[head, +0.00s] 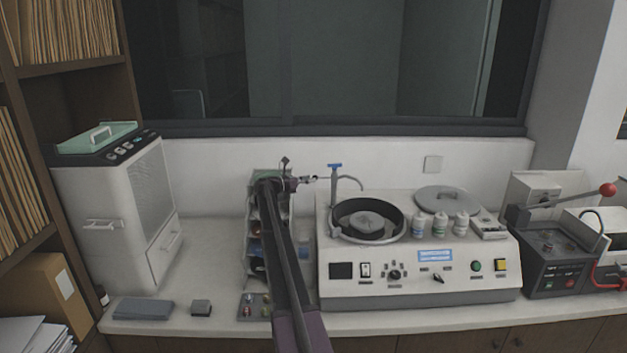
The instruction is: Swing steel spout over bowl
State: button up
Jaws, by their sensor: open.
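The steel spout (350,179) is a thin curved tube on an upright post with a blue tap handle (335,166) on top. It stands at the back left of the white machine, its curved end pointing right, near the bowl's back edge. I cannot tell whether the tip is over the bowl. The round bowl (340,222) has dark inner walls, a pale rim and a grey disc (366,221) inside. My gripper (312,179) is open and small in the head view, just left of the spout's post. Whether it touches the post cannot be told.
White bottles (440,224) and a grey round lid (441,197) are right of the bowl on the machine (325,255). A rack (256,228) stands partly behind my arm. A press with a red-knobbed lever (607,190) is at right, a white cabinet (110,215) at left.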

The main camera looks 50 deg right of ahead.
jog(key=v, duration=0.9)
jog(key=shift+s+a, duration=0.15)
jog(key=c, duration=0.9)
jog(key=shift+s+f+n, duration=0.15)
jog(key=shift+s+n, duration=0.05)
jog(key=shift+n, duration=0.3)
grip_shut()
jog(key=s+a+f+n+t+h+b, duration=0.2)
jog(key=s+a+n+t+b, duration=0.3)
jog(key=n, duration=1.2)
jog(key=shift+s+f+t+h+b, duration=0.35)
jog(key=shift+s+t+h, duration=0.25)
jog(key=shift+s, duration=0.65)
jog(key=shift+d, duration=0.1)
